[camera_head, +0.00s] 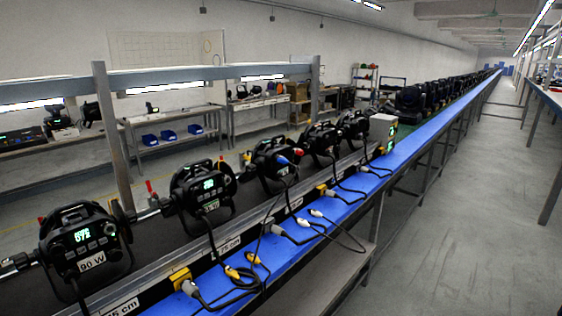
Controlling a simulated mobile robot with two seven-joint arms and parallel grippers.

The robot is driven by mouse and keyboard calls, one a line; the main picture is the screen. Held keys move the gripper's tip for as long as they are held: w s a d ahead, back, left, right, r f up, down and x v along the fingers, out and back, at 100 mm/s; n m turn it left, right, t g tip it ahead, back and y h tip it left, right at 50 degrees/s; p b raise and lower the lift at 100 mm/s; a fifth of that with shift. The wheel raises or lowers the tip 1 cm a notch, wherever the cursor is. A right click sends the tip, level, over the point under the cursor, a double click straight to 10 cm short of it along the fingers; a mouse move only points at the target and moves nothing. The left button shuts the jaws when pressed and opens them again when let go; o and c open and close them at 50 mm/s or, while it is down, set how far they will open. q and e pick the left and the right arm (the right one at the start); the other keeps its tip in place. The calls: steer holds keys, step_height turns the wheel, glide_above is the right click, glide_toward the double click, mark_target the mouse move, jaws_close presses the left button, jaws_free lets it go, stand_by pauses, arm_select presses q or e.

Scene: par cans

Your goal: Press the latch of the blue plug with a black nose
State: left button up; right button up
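A small blue plug (283,160) shows at the front of the third par can (268,165) from the left, beside a small red part (297,151). It is too small to tell whether its nose is black, to make out a latch, or to tell whether it is seated in the can. A dark cable hangs below it. Neither of my grippers can be made out in this view.
Several black par cans with green displays, such as the nearest one (84,240), stand in a row. A blue strip (330,217) runs alongside, with grey plugs (278,229), yellow plugs (232,272) and looped black cables on it. The right aisle floor is clear.

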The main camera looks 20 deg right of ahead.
steer(key=shift+c, duration=0.3)
jaws_close()
stand_by(1.5)
